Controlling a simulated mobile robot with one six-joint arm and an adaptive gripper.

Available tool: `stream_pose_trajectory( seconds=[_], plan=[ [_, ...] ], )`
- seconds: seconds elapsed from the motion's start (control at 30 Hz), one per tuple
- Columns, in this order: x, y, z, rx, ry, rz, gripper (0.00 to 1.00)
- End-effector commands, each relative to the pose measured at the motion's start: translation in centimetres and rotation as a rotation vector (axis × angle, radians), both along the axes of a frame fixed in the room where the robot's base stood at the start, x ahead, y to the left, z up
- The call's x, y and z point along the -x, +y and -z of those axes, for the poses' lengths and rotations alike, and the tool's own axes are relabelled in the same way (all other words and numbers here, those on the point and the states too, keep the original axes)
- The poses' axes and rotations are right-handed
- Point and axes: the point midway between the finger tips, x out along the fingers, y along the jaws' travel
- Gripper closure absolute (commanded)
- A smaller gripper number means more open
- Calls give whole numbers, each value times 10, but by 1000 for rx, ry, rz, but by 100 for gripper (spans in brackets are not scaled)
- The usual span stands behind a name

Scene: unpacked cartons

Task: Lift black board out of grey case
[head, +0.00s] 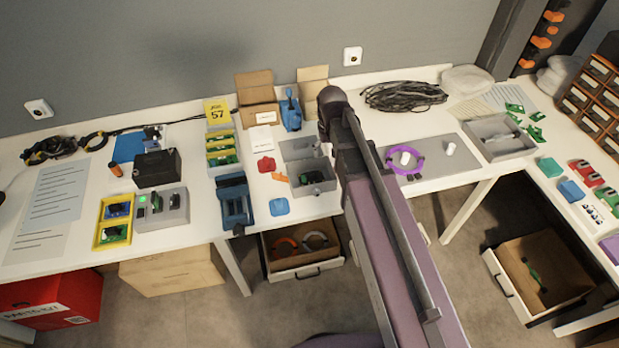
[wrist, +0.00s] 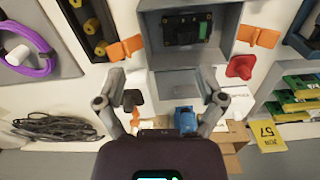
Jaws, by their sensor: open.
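The grey case (head: 317,189) stands open on the table, and its lid part (head: 297,147) lies toward the wall. The black board (head: 311,178) lies inside the case. In the wrist view the black board (wrist: 187,29) lies flat in the case, with a green strip at its right end; the case (wrist: 229,35) shows its side wall. My gripper (wrist: 163,76) is open and empty, its fingers apart on either side of the lid, and the board is farther up the picture. The head view hides my gripper behind my arm.
An orange piece (wrist: 258,36) and a red piece (wrist: 240,67) lie beside the case. Another orange piece (wrist: 126,48) lies on its other side. A blue tool (head: 234,200) stands left of the case. A purple coil (head: 404,158) lies on a grey mat at right.

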Motion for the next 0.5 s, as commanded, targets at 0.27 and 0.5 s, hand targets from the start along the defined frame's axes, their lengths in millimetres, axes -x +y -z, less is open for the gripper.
stream_pose_trajectory(
  seconds=[0.27, 0.5],
  plan=[
    [-26, 47, -7, 0, 0, -62, 11],
    [-26, 49, -6, 0, 0, -66, 11]
  ],
)
